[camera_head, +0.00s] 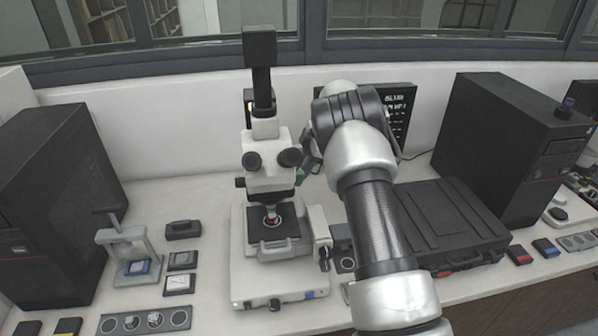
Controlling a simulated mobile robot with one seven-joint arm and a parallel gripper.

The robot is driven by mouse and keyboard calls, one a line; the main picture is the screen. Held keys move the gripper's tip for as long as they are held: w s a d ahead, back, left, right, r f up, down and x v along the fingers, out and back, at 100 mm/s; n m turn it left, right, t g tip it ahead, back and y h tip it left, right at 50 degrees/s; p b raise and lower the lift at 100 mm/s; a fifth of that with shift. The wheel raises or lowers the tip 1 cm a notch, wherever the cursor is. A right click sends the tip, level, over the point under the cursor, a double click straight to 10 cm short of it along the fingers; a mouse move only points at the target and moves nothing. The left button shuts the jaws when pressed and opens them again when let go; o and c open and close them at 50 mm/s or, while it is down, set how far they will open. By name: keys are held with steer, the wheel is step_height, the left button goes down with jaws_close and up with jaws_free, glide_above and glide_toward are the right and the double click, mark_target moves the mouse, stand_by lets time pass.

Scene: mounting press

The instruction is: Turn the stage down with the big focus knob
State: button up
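A white microscope (270,165) stands upright on the bench left of the middle. The focus knob (324,253) is dark and sits low on the right side of the microscope. The knob is small in this view, and its rings cannot be told apart. My gripper (309,160) is up at the right of the microscope's head, above and apart from the knob. My arm hides most of it, so its fingers cannot be made out.
A black case (440,225) lies right of my arm, before a black computer tower (505,140). Another tower (50,200) stands at the far left. A small press (130,245) and dark boxes (182,230) stand left of the microscope. A wall and window close off the back.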

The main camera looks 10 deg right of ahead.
steer(key=t+b, duration=0.2)
steer(key=b, duration=0.4)
steer(key=s+f+n+t+b, duration=0.1)
steer(key=t+b, duration=0.2)
steer(key=b, duration=0.3)
steer(key=t+b, duration=0.3)
steer(key=b, duration=0.3)
steer(key=shift+s+d+f+n+y, duration=0.1)
steer(key=shift+s+f+n+y, duration=0.2)
steer(key=shift+n, duration=0.1)
steer(key=shift+r, duration=0.15)
steer(key=shift+r+t+b, duration=0.15)
steer(key=shift+t+b, duration=0.15)
steer(key=shift+b, duration=0.1)
steer(key=o, duration=1)
steer(key=shift+o, duration=0.2)
steer(key=shift+r, duration=0.1)
steer(key=p+v, duration=0.3)
steer(key=v, duration=1.4)
steer(key=shift+p, duration=0.3)
